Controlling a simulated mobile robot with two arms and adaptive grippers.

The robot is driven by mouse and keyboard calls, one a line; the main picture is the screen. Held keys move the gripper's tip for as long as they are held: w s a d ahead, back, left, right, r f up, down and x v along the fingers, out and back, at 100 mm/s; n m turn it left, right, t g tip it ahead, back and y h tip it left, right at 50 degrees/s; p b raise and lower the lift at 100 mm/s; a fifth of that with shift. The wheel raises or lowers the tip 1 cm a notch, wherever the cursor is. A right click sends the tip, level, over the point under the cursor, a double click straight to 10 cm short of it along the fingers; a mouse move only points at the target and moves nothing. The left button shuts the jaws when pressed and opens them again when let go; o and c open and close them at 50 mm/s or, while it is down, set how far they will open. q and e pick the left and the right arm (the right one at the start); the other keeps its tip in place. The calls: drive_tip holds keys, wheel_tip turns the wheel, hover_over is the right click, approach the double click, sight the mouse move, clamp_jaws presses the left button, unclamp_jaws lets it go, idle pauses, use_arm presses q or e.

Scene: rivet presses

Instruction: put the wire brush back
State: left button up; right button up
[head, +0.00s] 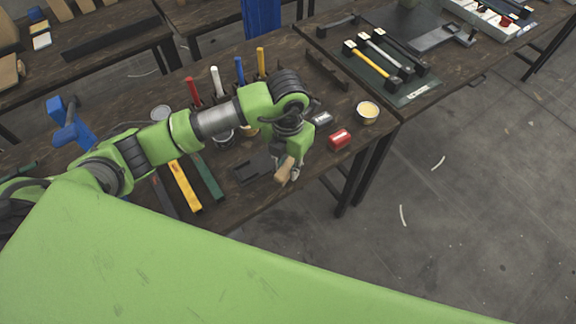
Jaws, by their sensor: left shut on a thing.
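My left gripper (293,173) is shut on the wire brush (285,170), of which a tan, wood-coloured part shows. The brush is held over the front edge area of the dark wooden bench. The gripper's fingers and the arm hide part of it, and its bristles cannot be made out. A dark, low holder (247,172) lies on the bench just left of the brush. It looks empty. My right gripper is not in view.
Yellow (185,186) and green (207,177) bars lie to the left. Upright coloured handles stand behind my arm. Hammers (371,64) lie on a mat on the bench beyond.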

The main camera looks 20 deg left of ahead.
use_arm(q)
drive_tip(key=shift+f, duration=0.7)
drive_tip(key=shift+d, duration=0.1)
drive_tip(key=shift+f, duration=0.1)
drive_tip(key=shift+f, duration=0.15)
drive_tip(key=o, duration=1.1)
